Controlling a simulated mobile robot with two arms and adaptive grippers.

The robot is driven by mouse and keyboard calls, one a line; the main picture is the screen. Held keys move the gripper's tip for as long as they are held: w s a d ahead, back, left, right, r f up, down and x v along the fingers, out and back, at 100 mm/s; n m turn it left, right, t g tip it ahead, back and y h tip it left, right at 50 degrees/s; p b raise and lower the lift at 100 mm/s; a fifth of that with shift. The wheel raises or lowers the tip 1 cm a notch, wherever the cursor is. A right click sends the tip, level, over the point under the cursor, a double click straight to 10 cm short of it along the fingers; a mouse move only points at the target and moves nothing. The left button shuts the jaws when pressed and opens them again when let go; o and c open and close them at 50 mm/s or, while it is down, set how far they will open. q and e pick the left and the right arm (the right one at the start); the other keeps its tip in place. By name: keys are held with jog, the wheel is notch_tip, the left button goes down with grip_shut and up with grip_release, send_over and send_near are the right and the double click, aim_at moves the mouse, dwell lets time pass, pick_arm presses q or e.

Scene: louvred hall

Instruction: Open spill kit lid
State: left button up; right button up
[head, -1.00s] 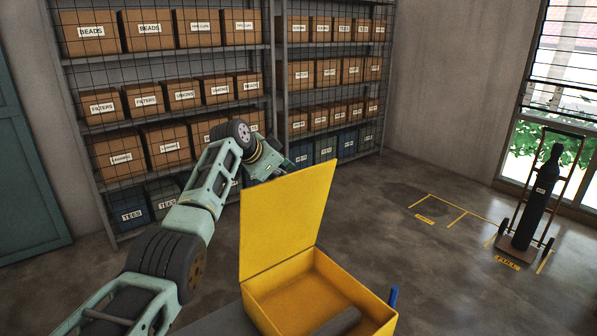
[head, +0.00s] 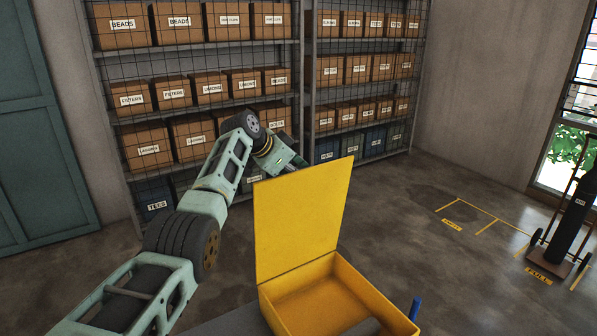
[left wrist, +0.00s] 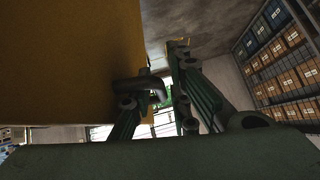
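The yellow spill kit box (head: 345,303) stands low in the head view, with part of it cut off by the bottom edge. Its lid (head: 303,218) stands up steeply along the far left side, and the yellow inside shows. A dark grey roll (head: 362,328) lies in the box. My left arm reaches around behind the lid. Its gripper (head: 292,160) is at the lid's upper edge, its tips hidden. In the left wrist view the two fingers (left wrist: 165,80) are beside the lid's shaded face (left wrist: 70,60). My right gripper is not in view.
Mesh-fronted shelves (head: 302,85) with labelled cartons stand behind my left arm. A dark cylinder on a hand cart (head: 570,220) stands at the right. A blue upright piece (head: 414,309) is at the box's right side. Floor beyond the box is clear.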

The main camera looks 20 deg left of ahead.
pick_arm(q)
jog(key=shift+w+r, duration=0.1)
jog(key=shift+r, duration=0.15)
jog(key=shift+s+a+r, duration=0.15)
jog(key=shift+s+r, duration=0.15)
jog(key=shift+r, duration=0.1)
jog(key=v, duration=1)
jog(key=shift+s+a, duration=0.25)
jog(key=shift+s, duration=0.15)
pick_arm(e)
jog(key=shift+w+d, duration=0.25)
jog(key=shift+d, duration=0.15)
